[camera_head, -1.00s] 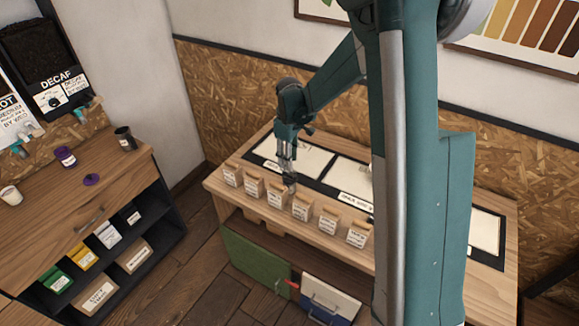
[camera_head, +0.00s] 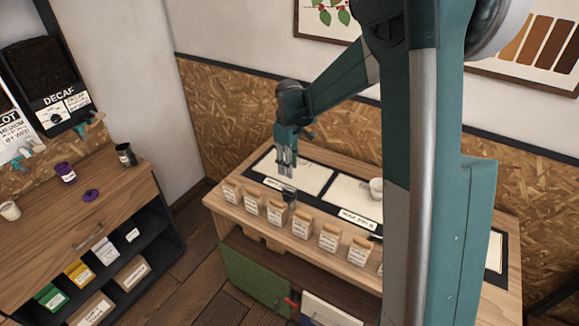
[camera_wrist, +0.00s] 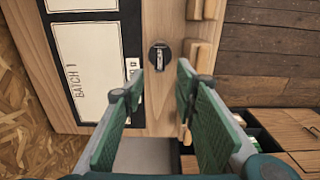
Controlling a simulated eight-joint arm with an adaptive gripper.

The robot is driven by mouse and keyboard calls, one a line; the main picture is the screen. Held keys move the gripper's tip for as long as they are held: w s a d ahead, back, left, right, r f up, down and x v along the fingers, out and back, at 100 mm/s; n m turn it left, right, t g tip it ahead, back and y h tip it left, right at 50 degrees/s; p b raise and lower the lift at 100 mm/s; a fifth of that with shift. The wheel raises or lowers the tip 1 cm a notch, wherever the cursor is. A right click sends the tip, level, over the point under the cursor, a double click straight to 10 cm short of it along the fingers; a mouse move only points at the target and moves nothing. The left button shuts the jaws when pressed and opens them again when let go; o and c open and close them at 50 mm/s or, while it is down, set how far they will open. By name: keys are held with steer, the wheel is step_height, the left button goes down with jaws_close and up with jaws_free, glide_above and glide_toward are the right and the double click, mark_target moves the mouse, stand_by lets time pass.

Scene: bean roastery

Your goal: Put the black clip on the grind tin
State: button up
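My gripper (camera_head: 286,172) points down over the left part of the wooden bench. In the wrist view, its green-padded fingers (camera_wrist: 160,80) are spread with nothing between the tips. A small dark round thing (camera_wrist: 159,57) with a pale strip across its top stands on bare wood beyond the fingertips. It shows in the head view as a small dark shape (camera_head: 290,195) just below the gripper. I cannot tell whether it is the clip or the tin. A small black object (camera_head: 376,237) lies farther right on the bench, too small to name surely.
Several paper bags (camera_head: 302,226) line the bench's front edge. Behind them are pale panels (camera_head: 300,175) in a black frame and a white cup (camera_head: 376,187). On the left counter stand a purple tin (camera_head: 66,172), a purple lid (camera_head: 91,195) and a dark tin (camera_head: 125,154).

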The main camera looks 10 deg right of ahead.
steer(key=s+r+m+t, duration=0.2)
steer(key=s+r+m, duration=0.1)
steer(key=s+r, duration=0.8)
steer(key=s+r+m+t, duration=0.3)
steer(key=s+r, duration=0.4)
steer(key=s, duration=0.7)
steer(key=s+d+f+m+t, duration=0.1)
steer(key=s+m+t, duration=0.1)
steer(key=s, duration=1)
steer(key=shift+f+m, duration=0.4)
steer(key=shift+m, duration=0.1)
steer(key=shift+f, duration=0.1)
